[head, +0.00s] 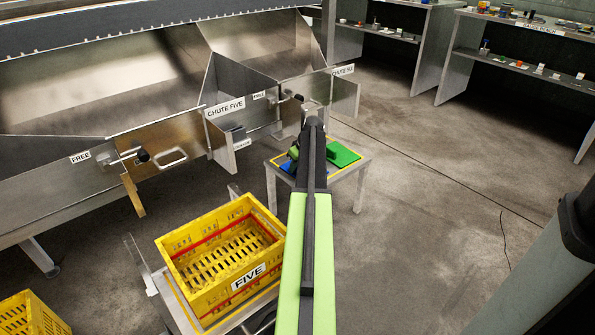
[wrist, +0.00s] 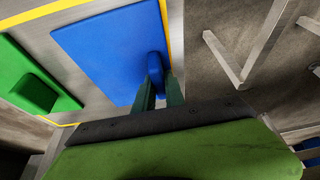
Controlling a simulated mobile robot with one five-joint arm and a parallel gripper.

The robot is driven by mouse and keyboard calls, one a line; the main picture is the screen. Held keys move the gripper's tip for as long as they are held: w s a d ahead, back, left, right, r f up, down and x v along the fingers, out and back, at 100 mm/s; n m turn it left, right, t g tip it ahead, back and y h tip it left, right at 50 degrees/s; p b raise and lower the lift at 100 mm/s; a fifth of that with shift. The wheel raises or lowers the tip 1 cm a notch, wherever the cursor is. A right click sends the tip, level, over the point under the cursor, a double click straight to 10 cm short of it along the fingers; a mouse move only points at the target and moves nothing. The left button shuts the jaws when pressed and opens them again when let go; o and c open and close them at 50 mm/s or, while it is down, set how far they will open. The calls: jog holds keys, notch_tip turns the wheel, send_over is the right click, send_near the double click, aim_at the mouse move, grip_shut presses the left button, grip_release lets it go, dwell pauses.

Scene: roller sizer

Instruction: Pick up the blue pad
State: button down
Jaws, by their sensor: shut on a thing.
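The blue pad (wrist: 105,50) lies flat on a small table with a yellow border line, in the wrist view. It has a raised blue grip (wrist: 155,66) near its right edge. My gripper (wrist: 158,88) is shut on that blue grip, with its two fingers on either side of it. In the head view only a bit of the blue pad (head: 288,166) shows, left of my arm, which hides the rest. I cannot tell whether the pad is lifted off the table.
A green pad (head: 342,154) lies on the same small table (head: 363,162), to the right in the head view. A yellow crate (head: 258,271) marked FIVE stands nearer. The steel chutes (head: 225,112) rise behind. Open floor lies to the right.

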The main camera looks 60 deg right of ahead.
jog(key=shift+r, duration=0.1)
notch_tip(320, 180, up, 4)
jog(key=p, duration=0.4)
jog(key=shift+r, duration=0.15)
jog(key=s+r+p, duration=0.7)
jog(key=s, duration=0.4)
jog(key=shift+s, duration=0.35)
